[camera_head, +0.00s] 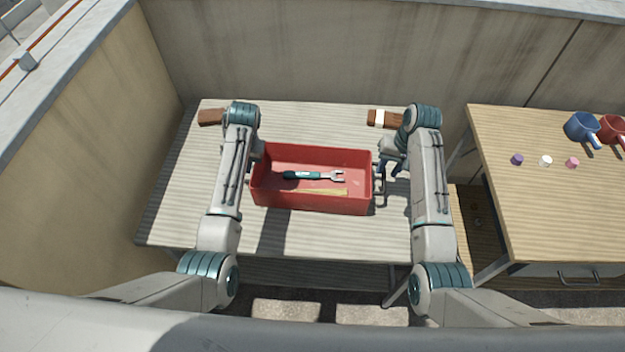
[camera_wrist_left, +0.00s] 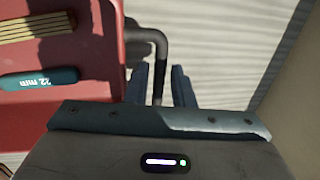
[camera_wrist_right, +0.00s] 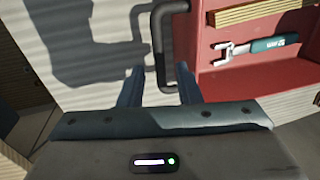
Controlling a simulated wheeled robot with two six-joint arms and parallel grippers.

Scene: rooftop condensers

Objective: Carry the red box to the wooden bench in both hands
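The red box (camera_head: 312,204) appears to rest on the pale slatted table (camera_head: 330,235), with a teal-handled wrench (camera_head: 315,175) and wooden strips (camera_head: 318,191) inside. A dark handle is on each end. In the left wrist view, my left gripper (camera_wrist_left: 160,88) is open with its fingers on either side of the left handle (camera_wrist_left: 160,55), gaps showing; the arm hides it in the head view. My right gripper (camera_head: 392,167) is open at the right handle (camera_wrist_right: 160,45), its fingertips close to it but not closed. The wooden bench (camera_head: 545,205) stands at the right.
Brown blocks (camera_head: 210,117) lie at the slatted table's back. A gap separates the tables. Walls stand behind and left.

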